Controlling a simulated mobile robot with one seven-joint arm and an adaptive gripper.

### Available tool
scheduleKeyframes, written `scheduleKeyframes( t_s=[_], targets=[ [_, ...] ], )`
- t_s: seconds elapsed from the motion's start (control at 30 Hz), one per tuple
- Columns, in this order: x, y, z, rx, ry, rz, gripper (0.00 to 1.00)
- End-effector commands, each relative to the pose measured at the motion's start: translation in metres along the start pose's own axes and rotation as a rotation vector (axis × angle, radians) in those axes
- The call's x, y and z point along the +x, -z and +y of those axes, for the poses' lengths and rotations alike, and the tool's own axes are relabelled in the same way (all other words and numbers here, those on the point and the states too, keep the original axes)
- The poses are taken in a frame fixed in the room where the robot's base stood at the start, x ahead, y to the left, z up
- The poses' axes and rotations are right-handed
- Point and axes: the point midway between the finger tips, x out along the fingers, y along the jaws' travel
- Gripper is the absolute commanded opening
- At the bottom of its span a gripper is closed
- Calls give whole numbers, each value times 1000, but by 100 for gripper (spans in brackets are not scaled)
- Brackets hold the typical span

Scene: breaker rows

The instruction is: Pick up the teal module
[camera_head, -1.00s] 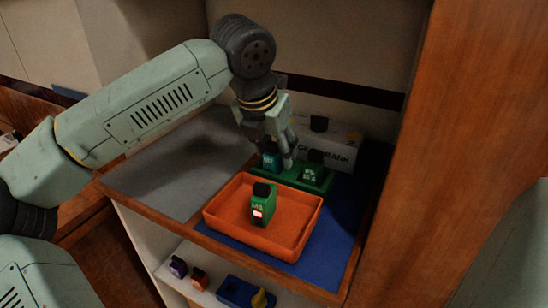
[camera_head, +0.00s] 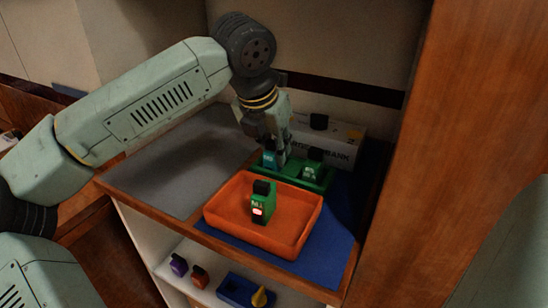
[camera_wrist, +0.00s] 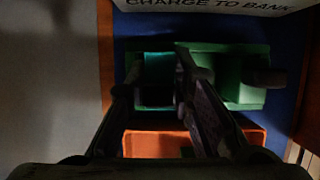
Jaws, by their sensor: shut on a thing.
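The teal module (camera_head: 270,159) stands in the left part of a green holder (camera_head: 323,185) on the shelf. My gripper (camera_head: 275,152) is down over it from above, its fingers shut on its upper part. In the wrist view the teal module (camera_wrist: 159,64) shows between the two dark fingers, and the holder (camera_wrist: 225,48) lies around and beside it. The fingers hide part of the module. I cannot see any gap between its base and the holder.
A white box (camera_head: 340,148) stands behind. The grey mat (camera_head: 180,170) at left is clear.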

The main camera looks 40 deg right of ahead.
Motion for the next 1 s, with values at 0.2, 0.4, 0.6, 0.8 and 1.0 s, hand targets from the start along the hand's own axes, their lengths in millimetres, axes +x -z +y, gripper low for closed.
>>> scheduleKeyframes(
  t_s=[0.2, 0.4, 0.6, 0.8, 1.0],
  targets=[
    [0, 0, 0, 0, 0, -1, 0],
    [-6, -2, 7, -2, -2, -2, 0],
    [-30, -12, 8, 0, -2, -2, 0],
    [-60, -25, 8, 0, -2, -2, 0],
    [-66, -23, 42, -7, 0, -1, 0]
  ],
)
